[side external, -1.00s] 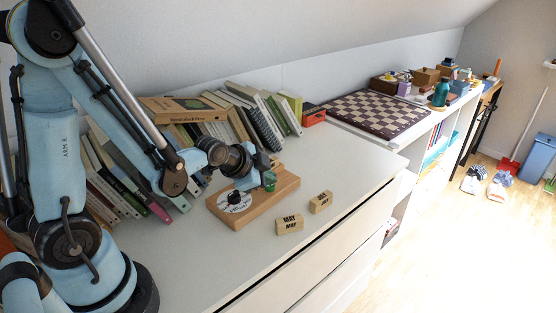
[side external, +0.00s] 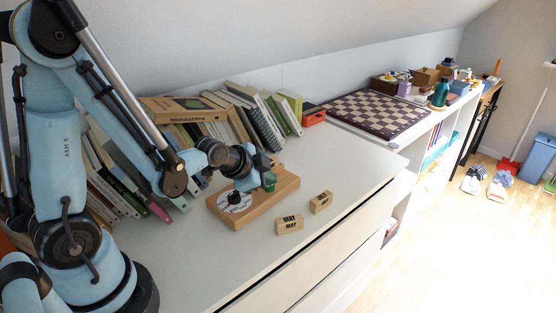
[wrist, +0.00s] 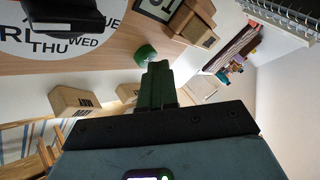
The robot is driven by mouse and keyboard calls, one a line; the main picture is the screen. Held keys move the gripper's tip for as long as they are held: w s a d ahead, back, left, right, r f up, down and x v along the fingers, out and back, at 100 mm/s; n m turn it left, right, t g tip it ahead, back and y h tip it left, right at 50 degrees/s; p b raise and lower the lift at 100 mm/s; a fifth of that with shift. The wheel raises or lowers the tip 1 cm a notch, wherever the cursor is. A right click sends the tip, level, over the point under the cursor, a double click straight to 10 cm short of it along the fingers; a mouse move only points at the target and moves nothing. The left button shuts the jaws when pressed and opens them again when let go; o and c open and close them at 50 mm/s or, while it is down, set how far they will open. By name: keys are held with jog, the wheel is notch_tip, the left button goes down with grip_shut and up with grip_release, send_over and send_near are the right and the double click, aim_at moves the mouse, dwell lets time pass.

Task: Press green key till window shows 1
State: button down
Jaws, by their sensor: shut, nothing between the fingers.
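A wooden calendar block (side external: 225,215) lies on the white dresser top, with a white weekday disc (side external: 236,203) and a black knob at the disc's middle. In the wrist view the disc (wrist: 22,42) reads THU and WED. The round green key (wrist: 145,54) stands on the block beside a dark-framed window (wrist: 160,8). The window is cut off by the picture edge, so I cannot read its number surely. My gripper (wrist: 158,68) is shut and empty, its green fingertips close to the key. I cannot tell whether they touch. In the side view my gripper (side external: 268,180) is over the block.
Two small wooden MAY blocks (side external: 289,225) (side external: 321,202) lie right of the calendar block. Several books (side external: 250,115) lean behind it. A chessboard (side external: 375,113) lies farther back right.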

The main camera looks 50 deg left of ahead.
jog(key=shift+r, duration=1)
notch_tip(320, 180, up, 5)
dwell(0.3)
jog(key=shift+s+d, duration=0.1)
dwell(0.4)
jog(key=n+g+h, duration=0.1)
jog(key=n+g, duration=0.1)
jog(key=n, duration=0.6)
send_near(267, 193)
jog(key=s+d+r, duration=0.4)
jog(key=r, duration=0.2)
jog(key=shift+d+f, duration=0.2)
jog(key=shift+f, duration=0.05)
dwell(1.3)
